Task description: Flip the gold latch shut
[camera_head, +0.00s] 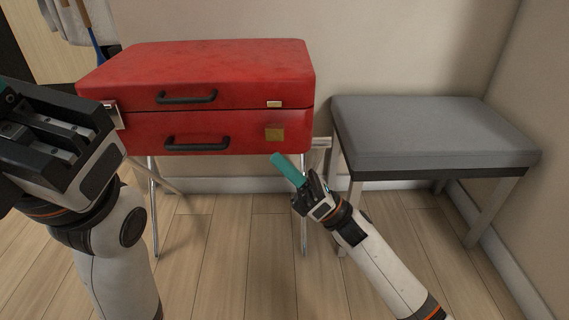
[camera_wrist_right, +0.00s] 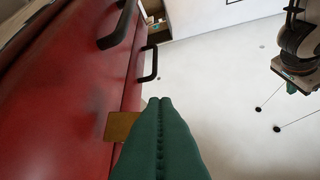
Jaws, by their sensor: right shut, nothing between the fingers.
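A red suitcase (camera_head: 215,75) stands closed on a folding stand.
Two black handles, the upper (camera_head: 187,97) and the lower (camera_head: 196,144), stick out from the suitcase front. A second metal latch (camera_head: 113,112) is at its left, beside my left gripper. A grey bench (camera_head: 430,130) stands to the right. The wooden floor (camera_head: 230,225) in front is clear.

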